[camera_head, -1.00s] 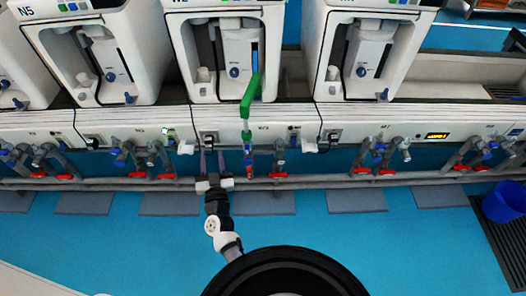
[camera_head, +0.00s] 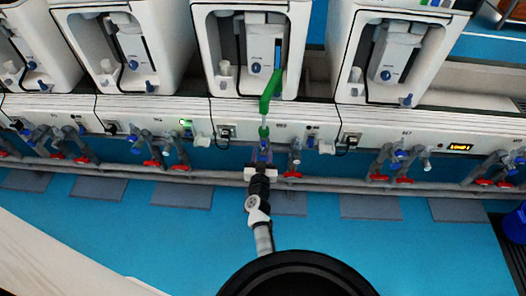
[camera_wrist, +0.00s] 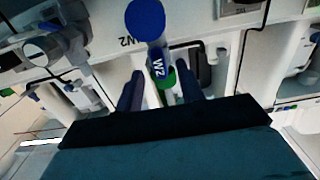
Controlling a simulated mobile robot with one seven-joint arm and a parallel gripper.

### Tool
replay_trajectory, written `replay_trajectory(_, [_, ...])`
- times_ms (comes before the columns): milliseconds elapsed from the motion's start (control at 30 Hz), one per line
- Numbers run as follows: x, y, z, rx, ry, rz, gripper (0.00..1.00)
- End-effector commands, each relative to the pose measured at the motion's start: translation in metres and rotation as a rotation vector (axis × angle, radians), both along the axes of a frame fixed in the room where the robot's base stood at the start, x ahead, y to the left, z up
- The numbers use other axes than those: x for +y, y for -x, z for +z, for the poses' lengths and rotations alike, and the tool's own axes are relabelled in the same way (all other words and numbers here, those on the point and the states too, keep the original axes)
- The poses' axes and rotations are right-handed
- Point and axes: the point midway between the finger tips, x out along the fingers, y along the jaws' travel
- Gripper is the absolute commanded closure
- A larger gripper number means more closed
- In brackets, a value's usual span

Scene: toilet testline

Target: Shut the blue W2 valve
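The blue W2 valve (camera_wrist: 158,62) shows in the wrist view as a blue lever with a white "W2" label, below a round blue knob (camera_wrist: 145,18). My gripper (camera_wrist: 160,88) is open, with one dark finger on each side of the lever's lower part. Contact with the lever cannot be told. In the head view my gripper (camera_head: 263,158) is at the pipes under the middle machine, below a green hose-like part (camera_head: 268,95). It largely hides the W2 valve there. A green piece (camera_wrist: 170,80) also shows close behind the lever in the wrist view.
Long horizontal pipes (camera_head: 340,188) run under the white bench front (camera_head: 400,120). More valves (camera_head: 160,150) sit to the left. The blue floor in front is mostly clear. A blue bucket (camera_head: 517,217) stands far right.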

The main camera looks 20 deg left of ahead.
Motion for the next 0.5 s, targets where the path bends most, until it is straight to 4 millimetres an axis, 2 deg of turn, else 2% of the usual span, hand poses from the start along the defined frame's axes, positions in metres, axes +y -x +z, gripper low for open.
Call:
replay_trajectory(200, [0.006, -0.019, -0.001, -0.002, 0.0, 0.0, 0.62])
replay_trajectory(500, [0.006, -0.023, 0.0, 0.0, 0.001, 0.0, 0.62])
